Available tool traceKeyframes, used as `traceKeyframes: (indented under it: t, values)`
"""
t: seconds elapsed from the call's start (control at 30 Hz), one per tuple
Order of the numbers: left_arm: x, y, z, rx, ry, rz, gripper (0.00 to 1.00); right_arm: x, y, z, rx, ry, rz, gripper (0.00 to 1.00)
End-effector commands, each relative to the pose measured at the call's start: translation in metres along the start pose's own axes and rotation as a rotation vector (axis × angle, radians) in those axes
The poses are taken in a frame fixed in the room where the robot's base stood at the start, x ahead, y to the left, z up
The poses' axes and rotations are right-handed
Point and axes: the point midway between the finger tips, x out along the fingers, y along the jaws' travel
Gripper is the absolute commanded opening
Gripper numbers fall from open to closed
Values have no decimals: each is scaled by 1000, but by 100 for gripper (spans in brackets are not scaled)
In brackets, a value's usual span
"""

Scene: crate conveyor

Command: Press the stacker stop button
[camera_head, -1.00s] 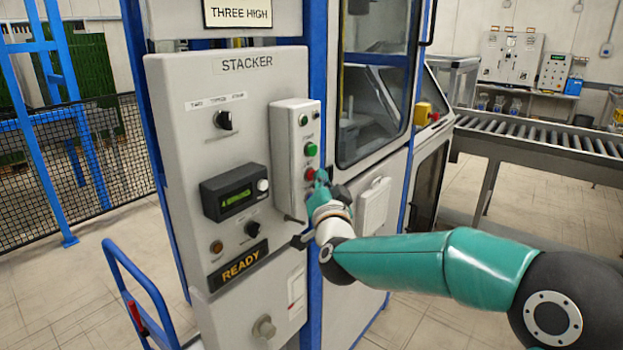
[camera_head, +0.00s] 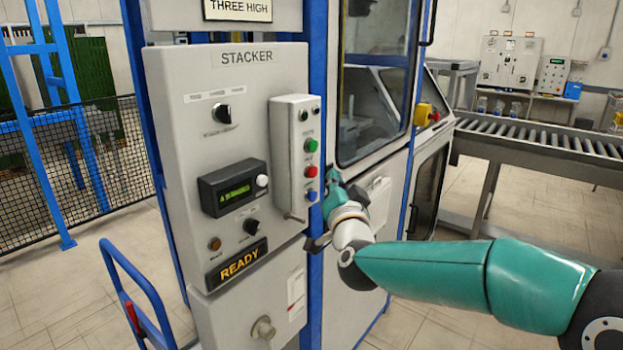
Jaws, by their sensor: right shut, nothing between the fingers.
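The grey panel marked STACKER (camera_head: 180,130) fills the middle of the view. A narrow button box (camera_head: 283,150) stands out from its right side. On the box a green button (camera_head: 311,145), a red button (camera_head: 312,171) and a blue button (camera_head: 312,195) sit one below the other. My right gripper (camera_head: 329,178) is shut and empty. It is just to the right of the red and blue buttons, and a small gap shows between it and the red button. My left gripper is not in view.
The panel also bears a small display (camera_head: 233,188), black knobs and a lit READY sign (camera_head: 238,262). A blue handrail (camera_head: 135,285) stands at the lower left. A roller conveyor (camera_head: 540,135) runs at the right, and a mesh fence (camera_head: 90,160) stands at the left.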

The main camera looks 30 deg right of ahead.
Motion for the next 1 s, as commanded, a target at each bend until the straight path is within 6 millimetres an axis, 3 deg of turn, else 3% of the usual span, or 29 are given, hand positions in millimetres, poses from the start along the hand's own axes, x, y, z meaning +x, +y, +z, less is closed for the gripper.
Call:
traceKeyframes:
  t: [0.33, 1.0]
  values:
    - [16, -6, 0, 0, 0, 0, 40, -22, 17, -14, 0, 0, 1, 0]
    - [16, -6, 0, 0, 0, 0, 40, -23, 17, -16, -1, -1, 0, 0]
